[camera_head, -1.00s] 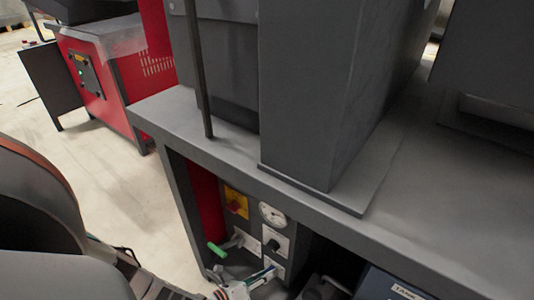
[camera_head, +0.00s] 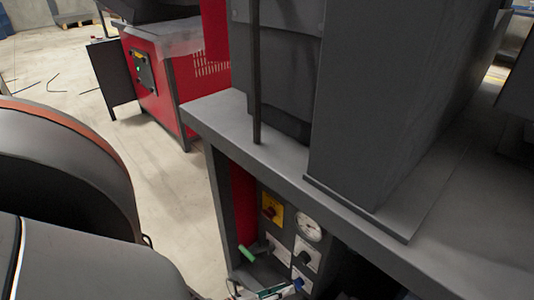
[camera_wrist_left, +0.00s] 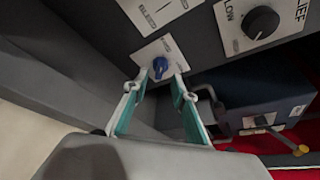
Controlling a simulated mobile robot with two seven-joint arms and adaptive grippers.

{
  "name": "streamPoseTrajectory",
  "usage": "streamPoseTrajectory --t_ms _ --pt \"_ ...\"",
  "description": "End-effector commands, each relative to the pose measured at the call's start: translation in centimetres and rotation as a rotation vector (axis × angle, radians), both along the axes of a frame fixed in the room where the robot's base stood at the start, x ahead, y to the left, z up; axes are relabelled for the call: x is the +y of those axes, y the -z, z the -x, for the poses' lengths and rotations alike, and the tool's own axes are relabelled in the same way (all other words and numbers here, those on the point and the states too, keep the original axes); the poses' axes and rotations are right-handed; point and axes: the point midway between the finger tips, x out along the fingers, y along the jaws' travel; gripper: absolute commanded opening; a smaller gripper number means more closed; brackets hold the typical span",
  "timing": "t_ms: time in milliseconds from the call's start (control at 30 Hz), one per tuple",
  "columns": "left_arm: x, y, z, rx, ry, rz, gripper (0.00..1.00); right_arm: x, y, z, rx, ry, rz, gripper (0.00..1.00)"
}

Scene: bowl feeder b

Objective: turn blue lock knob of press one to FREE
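The blue lock knob (camera_wrist_left: 160,66) sits on a small white plate (camera_wrist_left: 171,50) low on the dark panel in the left wrist view. My left gripper (camera_wrist_left: 157,84) is open, with its teal-lined fingers on either side of the knob from below. I cannot tell whether the fingertips touch the knob. The plate's lettering is too small to read. In the head view the blue knob (camera_head: 298,283) is a small spot at the bottom edge, and my left gripper (camera_head: 268,292) is partly cut off beside it. My right gripper is not in view.
A dark blue box (camera_wrist_left: 243,104) stands right of the fingers. The bench top (camera_head: 235,125) overhangs the panel.

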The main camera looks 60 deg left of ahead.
Motion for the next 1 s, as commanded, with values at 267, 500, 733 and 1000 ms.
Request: streamPoseTrajectory --t_ms 267,500,733,1000 --pt "0.3 -1.4 5.3 0.003 -0.002 0.001 0.26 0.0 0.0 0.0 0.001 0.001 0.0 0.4" --pt "0.4 -2.0 7.0 0.0 -0.002 0.002 0.26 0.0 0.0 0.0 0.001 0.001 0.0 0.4" --pt "0.4 -2.0 7.1 0.0 -0.002 0.001 0.26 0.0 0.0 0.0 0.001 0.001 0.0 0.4" --pt "0.4 -2.0 7.1 0.0 -0.002 0.001 0.26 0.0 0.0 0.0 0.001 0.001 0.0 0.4"
